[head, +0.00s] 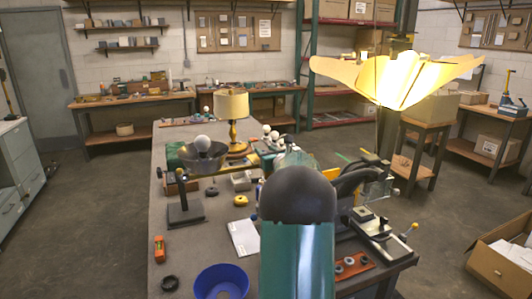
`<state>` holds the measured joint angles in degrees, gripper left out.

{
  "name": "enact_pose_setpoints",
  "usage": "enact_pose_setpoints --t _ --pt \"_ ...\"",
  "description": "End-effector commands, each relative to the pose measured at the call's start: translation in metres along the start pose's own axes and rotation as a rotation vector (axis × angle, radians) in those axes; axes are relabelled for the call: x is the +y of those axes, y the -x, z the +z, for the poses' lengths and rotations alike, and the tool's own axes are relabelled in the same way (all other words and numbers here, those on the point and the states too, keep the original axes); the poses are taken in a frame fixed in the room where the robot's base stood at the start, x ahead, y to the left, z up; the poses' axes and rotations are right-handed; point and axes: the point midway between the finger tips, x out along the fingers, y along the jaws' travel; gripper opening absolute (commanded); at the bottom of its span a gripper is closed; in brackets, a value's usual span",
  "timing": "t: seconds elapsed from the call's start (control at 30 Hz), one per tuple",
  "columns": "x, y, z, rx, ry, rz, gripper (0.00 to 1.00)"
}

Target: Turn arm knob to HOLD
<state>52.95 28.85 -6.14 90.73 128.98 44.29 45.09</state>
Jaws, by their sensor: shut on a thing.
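A lit lamp with a broad, pleated cream shade (395,82) rises at the right of the near workbench. Its dark stem (385,132) runs down into a crowded group of parts. A small yellow ball-ended lever (408,233) sticks out of a metal fixture (382,240) at the bench's right edge. I cannot tell which part is the arm knob, and no HOLD mark is readable. My green arm link with its dark rounded cap fills the lower middle. It hides much of the bench behind it, and I cannot make out my gripper.
A small lamp with a tan shade (231,105) and a dark stand with a bowl-shaped head (203,156) stand left of my arm. A blue bowl (221,282) and an orange tool (160,249) lie nearer. An open carton (497,262) stands at right.

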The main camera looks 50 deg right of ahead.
Motion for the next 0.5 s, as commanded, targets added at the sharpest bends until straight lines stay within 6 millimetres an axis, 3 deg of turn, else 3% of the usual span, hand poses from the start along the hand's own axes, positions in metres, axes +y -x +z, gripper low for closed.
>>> enact_pose_setpoints --t 0.5 --pt "-0.0029 0.0000 0.0023 -0.002 0.001 -0.274 0.17"
